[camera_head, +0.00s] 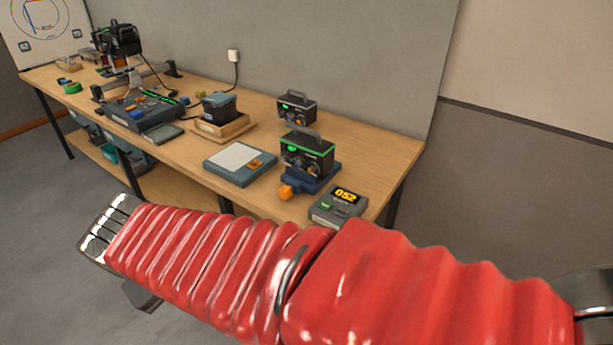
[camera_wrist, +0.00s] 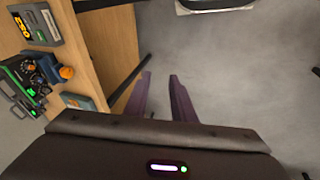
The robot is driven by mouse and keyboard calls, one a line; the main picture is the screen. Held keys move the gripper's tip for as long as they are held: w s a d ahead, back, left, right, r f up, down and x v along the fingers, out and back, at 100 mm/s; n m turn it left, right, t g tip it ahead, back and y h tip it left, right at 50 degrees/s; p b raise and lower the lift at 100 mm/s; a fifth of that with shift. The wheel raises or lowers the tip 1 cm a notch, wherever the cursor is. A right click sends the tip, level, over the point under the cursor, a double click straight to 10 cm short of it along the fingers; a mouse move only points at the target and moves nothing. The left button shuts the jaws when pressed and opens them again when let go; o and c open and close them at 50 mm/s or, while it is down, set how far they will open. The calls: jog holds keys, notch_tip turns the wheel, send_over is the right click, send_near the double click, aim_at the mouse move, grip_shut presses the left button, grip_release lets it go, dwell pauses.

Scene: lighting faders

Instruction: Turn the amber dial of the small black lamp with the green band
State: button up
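The small black lamp with the green band (camera_head: 307,154) stands on a blue stand (camera_head: 318,183) near the right end of the workbench. An orange knob (camera_head: 286,192) sticks out in front of the stand. In the wrist view the lamp (camera_wrist: 18,80) is at the left edge, and the orange knob (camera_wrist: 66,72) shows beside it. My gripper (camera_wrist: 160,76) is open and empty, over the floor beside the bench, away from the lamp. The head view does not show its fingers clearly.
A similar grey-black box (camera_head: 296,107) without a green band stands behind. A meter reading 052 (camera_head: 339,205) sits at the bench's front right. A blue-grey scale-like plate (camera_head: 240,163) and a wooden tray (camera_head: 222,128) lie left. Free floor (camera_wrist: 225,70) is below my gripper.

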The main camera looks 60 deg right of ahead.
jog(key=s+d+f+m+g+h, duration=0.2)
jog(key=d+m+g+h, duration=0.15)
jog(key=d, duration=0.85)
jog(key=m+g+h, duration=0.1)
jog(key=h, duration=1)
send_near(310, 172)
jog(key=w+a, duration=0.1)
jog(key=a, duration=0.5)
jog(key=shift+d+r+y, duration=0.2)
jog(key=shift+r+y, duration=0.05)
jog(key=shift+d, duration=0.15)
jog(key=d, duration=0.4)
jog(key=s+d, duration=0.1)
jog(key=d, duration=0.4)
jog(key=s+d, duration=0.1)
jog(key=d, duration=0.3)
jog(key=shift+d, duration=0.2)
